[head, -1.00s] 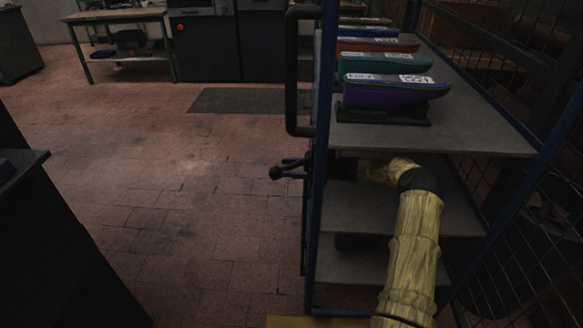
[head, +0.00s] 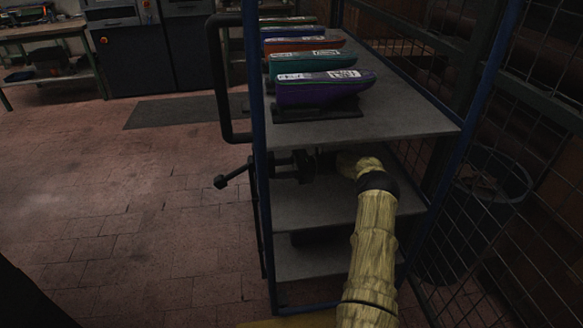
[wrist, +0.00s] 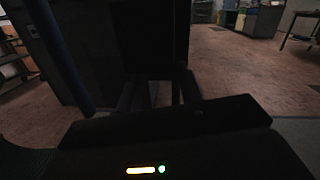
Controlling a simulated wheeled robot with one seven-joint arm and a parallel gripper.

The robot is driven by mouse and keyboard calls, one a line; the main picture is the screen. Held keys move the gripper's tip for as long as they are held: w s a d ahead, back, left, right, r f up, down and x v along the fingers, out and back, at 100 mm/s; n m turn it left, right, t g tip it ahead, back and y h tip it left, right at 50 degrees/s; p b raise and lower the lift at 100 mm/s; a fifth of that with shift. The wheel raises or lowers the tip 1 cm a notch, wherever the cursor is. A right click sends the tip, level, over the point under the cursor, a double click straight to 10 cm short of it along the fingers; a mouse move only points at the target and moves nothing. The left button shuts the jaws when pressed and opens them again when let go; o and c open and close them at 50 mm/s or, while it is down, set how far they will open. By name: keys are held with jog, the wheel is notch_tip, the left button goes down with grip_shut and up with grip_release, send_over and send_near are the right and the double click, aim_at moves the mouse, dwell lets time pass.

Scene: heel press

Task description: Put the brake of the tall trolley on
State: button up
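The tall trolley (head: 262,215) has a blue frame and grey shelves and stands in the middle of the head view. A black lever with a round knob (head: 220,181) sticks out at its left side, just below the top shelf, the knob end lower. My yellow arm reaches between the top and middle shelves from the right. My dark gripper (head: 295,166) points left near the inner end of the lever; whether they touch is unclear. In the wrist view two dark fingers (wrist: 160,95) stand apart, with a large dark shape beyond them that I cannot identify.
Coloured shoe-shaped pieces (head: 318,88) stand in a row on the top shelf. A black push handle (head: 217,90) rises on the trolley's left. Wire mesh and a dark bin (head: 480,215) are at the right. The tiled floor (head: 110,200) at the left is largely clear.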

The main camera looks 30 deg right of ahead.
jog(key=shift+v, duration=2.2)
